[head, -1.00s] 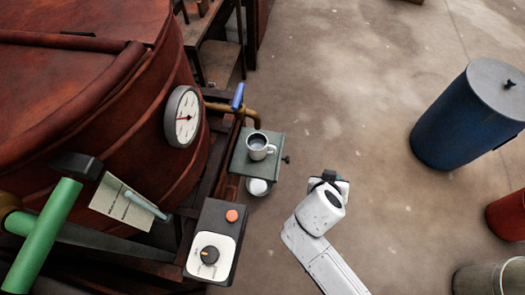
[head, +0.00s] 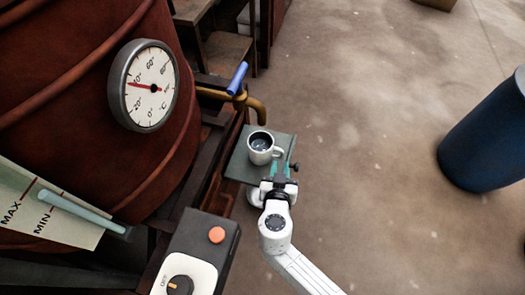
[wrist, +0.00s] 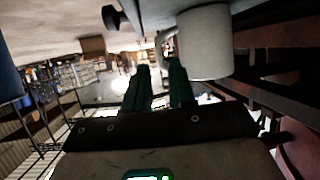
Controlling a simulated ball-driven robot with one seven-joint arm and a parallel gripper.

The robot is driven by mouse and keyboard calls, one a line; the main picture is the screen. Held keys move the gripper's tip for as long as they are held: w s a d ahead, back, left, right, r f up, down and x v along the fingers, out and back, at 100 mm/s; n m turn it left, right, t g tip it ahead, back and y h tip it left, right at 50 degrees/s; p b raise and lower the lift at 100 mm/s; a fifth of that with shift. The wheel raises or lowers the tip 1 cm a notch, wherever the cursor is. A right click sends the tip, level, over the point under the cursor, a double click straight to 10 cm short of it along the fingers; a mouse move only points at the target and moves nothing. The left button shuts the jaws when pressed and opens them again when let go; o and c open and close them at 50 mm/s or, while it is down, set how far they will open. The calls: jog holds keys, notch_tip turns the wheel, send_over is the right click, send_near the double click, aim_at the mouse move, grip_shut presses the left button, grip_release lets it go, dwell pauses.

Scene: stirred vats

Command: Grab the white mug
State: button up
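The white mug (head: 261,153) stands upright on a small grey-green shelf (head: 237,164), with a dark inside and its handle toward the right. My gripper (head: 281,164) is at the shelf's front right, just beside the mug on its handle side. Its two teal fingers are apart with nothing seen between them. In the wrist view the mug (wrist: 206,48) is at the top right, its handle near the tip of the right finger. The gripper's fingers (wrist: 158,78) also show open there. Whether a finger touches the handle cannot be told.
A brass tap with a blue lever (head: 238,78) is behind the mug. A large red-brown vat with a dial gauge (head: 143,85) fills the left. A control box (head: 200,250) stands at the front. A blue drum (head: 487,140) is far right, with clear floor between.

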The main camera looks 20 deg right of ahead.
aim_at(282, 155)
jog(key=b+x, duration=0.1)
jog(key=x, duration=0.6)
jog(key=shift+w+d, duration=0.1)
jog(key=shift+d, duration=0.1)
grip_shut()
jog(key=shift+r, duration=0.1)
